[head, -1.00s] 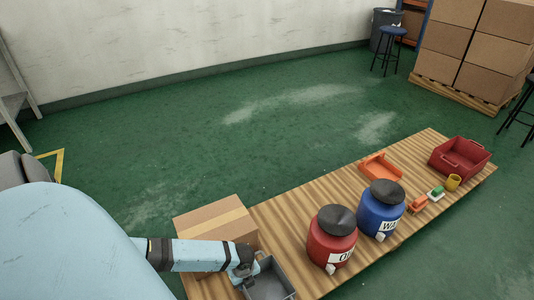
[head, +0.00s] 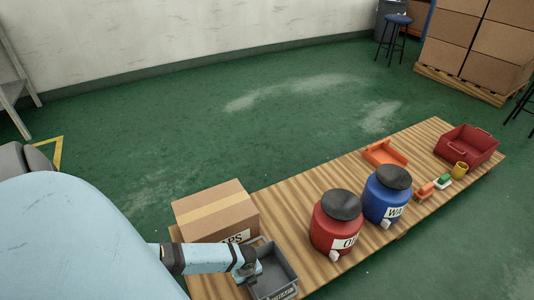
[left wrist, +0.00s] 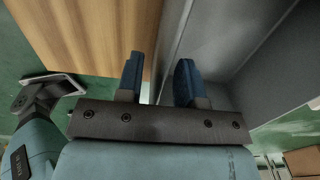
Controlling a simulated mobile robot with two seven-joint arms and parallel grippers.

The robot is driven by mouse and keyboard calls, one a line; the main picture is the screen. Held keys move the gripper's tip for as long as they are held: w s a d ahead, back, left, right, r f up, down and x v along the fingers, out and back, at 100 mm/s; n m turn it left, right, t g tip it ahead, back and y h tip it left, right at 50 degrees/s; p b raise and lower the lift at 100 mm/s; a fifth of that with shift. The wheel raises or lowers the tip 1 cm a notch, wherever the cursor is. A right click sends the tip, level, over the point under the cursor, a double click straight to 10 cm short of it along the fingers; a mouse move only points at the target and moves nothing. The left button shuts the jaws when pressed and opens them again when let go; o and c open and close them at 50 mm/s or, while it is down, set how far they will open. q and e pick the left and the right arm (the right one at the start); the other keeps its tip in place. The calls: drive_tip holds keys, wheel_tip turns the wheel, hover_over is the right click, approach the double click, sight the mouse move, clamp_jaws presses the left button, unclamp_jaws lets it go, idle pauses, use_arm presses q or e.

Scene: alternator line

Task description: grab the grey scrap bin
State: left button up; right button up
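The grey scrap bin (head: 284,291) stands on the near end of the wooden table, an open rectangular box with lettering on its front wall. My left gripper (head: 249,276) is at the bin's left wall, pointing down. In the left wrist view, the two blue fingers of my left gripper (left wrist: 160,80) are apart, one on each side of the bin's wall (left wrist: 220,40). A gap shows between the fingers, and I see no firm contact with the wall. The fingertips are hard to make out in the head view. My right gripper is not in view.
A cardboard box (head: 215,212) stands close behind the bin. A red jug (head: 336,222) and a blue jug (head: 386,196) stand to the right. Farther along the table (head: 300,200) are an orange tray (head: 385,155), a yellow cup (head: 460,170) and a red crate (head: 468,145).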

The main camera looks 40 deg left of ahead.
use_arm(q)
drive_tip(key=shift+c, duration=0.2)
clamp_jaws()
idle(1.1)
